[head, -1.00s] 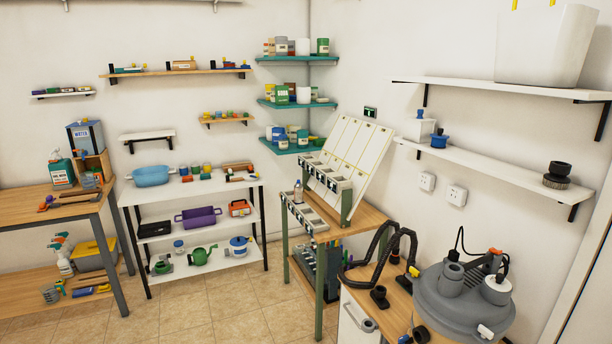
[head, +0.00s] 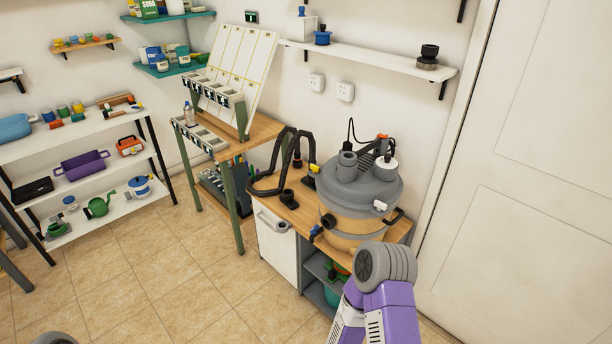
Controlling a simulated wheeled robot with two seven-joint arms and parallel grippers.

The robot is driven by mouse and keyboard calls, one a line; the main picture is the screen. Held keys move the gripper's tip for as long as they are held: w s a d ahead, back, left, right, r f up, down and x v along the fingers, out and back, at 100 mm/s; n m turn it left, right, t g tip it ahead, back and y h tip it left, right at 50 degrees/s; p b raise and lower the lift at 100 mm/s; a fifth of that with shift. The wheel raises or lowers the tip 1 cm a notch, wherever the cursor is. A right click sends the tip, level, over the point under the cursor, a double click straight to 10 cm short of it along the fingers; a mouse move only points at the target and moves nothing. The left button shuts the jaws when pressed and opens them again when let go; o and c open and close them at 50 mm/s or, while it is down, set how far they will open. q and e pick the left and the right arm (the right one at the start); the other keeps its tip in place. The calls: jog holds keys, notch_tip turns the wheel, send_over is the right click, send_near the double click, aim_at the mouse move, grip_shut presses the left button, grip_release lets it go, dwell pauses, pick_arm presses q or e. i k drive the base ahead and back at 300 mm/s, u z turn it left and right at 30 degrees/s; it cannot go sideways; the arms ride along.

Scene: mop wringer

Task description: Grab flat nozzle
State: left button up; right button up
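Several small dark attachments lie on the wooden cabinet top around the grey-lidded vacuum canister (head: 358,205). One is a black fitting with a wide base (head: 288,199). One is a dark piece with a yellow part (head: 312,171) near the wall side. One is a dark piece with a blue part (head: 318,231) at the front edge. I cannot tell for sure which is the flat nozzle. A black hose (head: 266,188) loops at the cabinet's left end. My purple right arm rises at the bottom, in front of the cabinet; neither gripper shows.
A wooden stand with a tilted white panel (head: 238,70) is left of the cabinet. A wall shelf (head: 375,58) hangs above. A white door (head: 525,170) is at right. Tiled floor (head: 170,270) is clear at left. A white shelf unit (head: 80,145) stands farther left.

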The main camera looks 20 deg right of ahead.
aim_at(286, 198)
jog(key=z, duration=0.25)
jog(key=i, duration=2.25)
jog(key=u, duration=0.3)
